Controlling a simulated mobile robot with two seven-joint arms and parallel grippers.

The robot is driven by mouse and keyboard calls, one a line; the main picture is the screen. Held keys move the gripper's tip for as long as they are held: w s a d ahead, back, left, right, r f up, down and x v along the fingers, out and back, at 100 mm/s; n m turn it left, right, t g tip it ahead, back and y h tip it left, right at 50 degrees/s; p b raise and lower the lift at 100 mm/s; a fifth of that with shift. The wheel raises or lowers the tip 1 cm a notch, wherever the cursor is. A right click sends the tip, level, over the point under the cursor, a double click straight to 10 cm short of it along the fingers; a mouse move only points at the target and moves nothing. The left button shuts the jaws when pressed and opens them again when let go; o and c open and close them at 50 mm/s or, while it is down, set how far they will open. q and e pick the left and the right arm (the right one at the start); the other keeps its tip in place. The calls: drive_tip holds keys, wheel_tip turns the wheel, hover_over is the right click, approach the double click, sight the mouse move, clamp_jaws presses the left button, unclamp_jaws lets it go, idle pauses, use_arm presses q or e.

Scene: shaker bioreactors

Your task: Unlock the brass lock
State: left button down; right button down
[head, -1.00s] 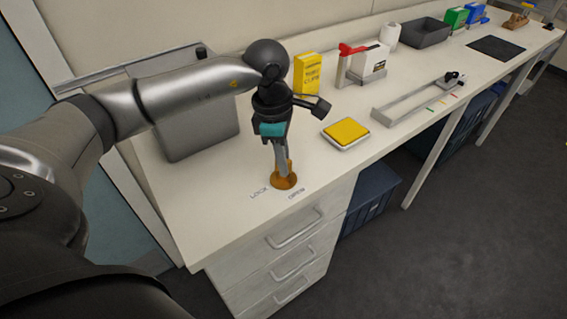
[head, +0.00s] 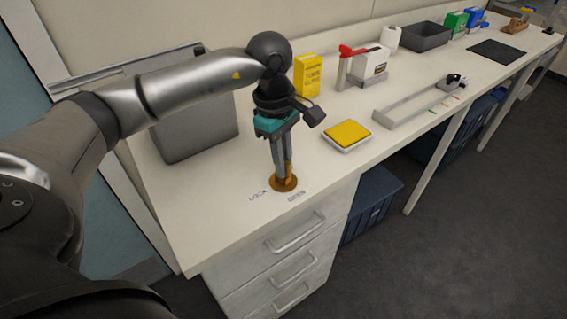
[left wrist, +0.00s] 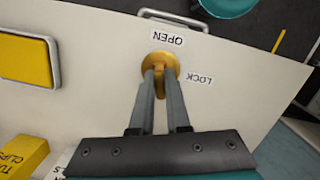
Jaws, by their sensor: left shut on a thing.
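The brass lock (head: 286,186) is a round brass disc with a raised grip, set on the bench top near the front edge above the drawers. It also shows in the left wrist view (left wrist: 172,64). My left gripper (head: 283,176) points down at it, its two fingers closed on the raised grip; the fingers also show in the left wrist view (left wrist: 160,84). The fingers partly hide the grip. An OPEN label (left wrist: 167,38) and a LOCK label (left wrist: 200,79) lie beside the disc. My right gripper is not in view.
A yellow pad in a white tray (head: 346,134) lies to the right of the lock, and a yellow box (head: 308,76) stands behind. A grey case (head: 195,130) stands behind my left arm. The bench around the lock is clear.

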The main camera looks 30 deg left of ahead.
use_arm(q)
drive_tip(key=shift+s+f, duration=0.2)
drive_tip(key=shift+f, duration=0.1)
drive_tip(key=shift+m+b, duration=0.45)
drive_tip(key=shift+m, duration=0.35)
drive_tip(key=m+b, duration=0.1)
drive_tip(key=m, duration=0.1)
drive_tip(key=shift+m+g, duration=0.3)
drive_tip(key=shift+g, duration=0.1)
drive_tip(key=c, duration=0.8)
unclamp_jaws()
drive_tip(key=shift+w+r, duration=0.1)
drive_tip(key=shift+w, duration=0.05)
drive_tip(key=shift+r, duration=0.1)
